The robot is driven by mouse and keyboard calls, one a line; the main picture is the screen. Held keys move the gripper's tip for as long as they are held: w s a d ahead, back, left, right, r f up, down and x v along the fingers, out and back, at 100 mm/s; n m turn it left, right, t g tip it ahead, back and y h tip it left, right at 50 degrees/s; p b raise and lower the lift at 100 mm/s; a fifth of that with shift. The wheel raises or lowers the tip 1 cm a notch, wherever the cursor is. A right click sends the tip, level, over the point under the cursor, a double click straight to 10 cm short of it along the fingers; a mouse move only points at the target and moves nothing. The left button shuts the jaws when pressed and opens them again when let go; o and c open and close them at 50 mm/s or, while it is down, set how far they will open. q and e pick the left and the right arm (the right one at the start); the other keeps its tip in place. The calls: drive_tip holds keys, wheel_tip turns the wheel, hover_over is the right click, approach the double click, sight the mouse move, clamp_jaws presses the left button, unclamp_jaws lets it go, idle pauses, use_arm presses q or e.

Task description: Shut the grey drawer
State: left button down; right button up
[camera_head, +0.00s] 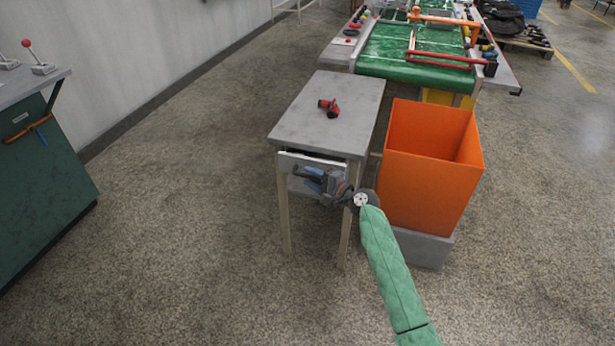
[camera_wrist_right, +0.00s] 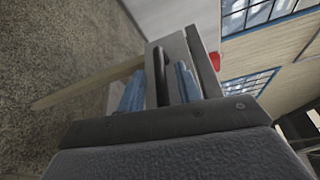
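The grey drawer (camera_head: 287,163) is under the top of a small grey table (camera_head: 310,112). It stands a little out, with a dark gap above its front. My right gripper (camera_head: 312,178) is at the drawer's front, partly covering it. In the right wrist view, its two blue fingers (camera_wrist_right: 160,88) are apart, one on each side of the dark handle (camera_wrist_right: 160,70), with a visible gap to it. The drawer front shows behind them in the right wrist view (camera_wrist_right: 178,48). Whether the fingertips touch the front is unclear. My left gripper is out of view.
A red object (camera_head: 330,108) lies on the tabletop. An orange bin (camera_head: 425,185) on a grey base stands close to the table's right. A green conveyor (camera_head: 415,60) is behind. A green cabinet (camera_head: 40,170) is far left. The floor between is clear.

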sight(293, 161)
drive_tip(key=shift+x, duration=0.9)
clamp_jaws()
drive_tip(key=w+b, duration=0.1)
drive_tip(key=w+d, duration=0.1)
drive_tip(key=w, duration=0.1)
drive_tip(key=shift+w+f+b, duration=0.15)
drive_tip(key=shift+w+b, duration=0.05)
drive_tip(key=shift+b, duration=0.15)
drive_tip(key=shift+w+d, duration=0.15)
drive_tip(key=shift+w, duration=0.15)
drive_tip(key=shift+d+r, duration=0.1)
drive_tip(key=shift+r, duration=0.15)
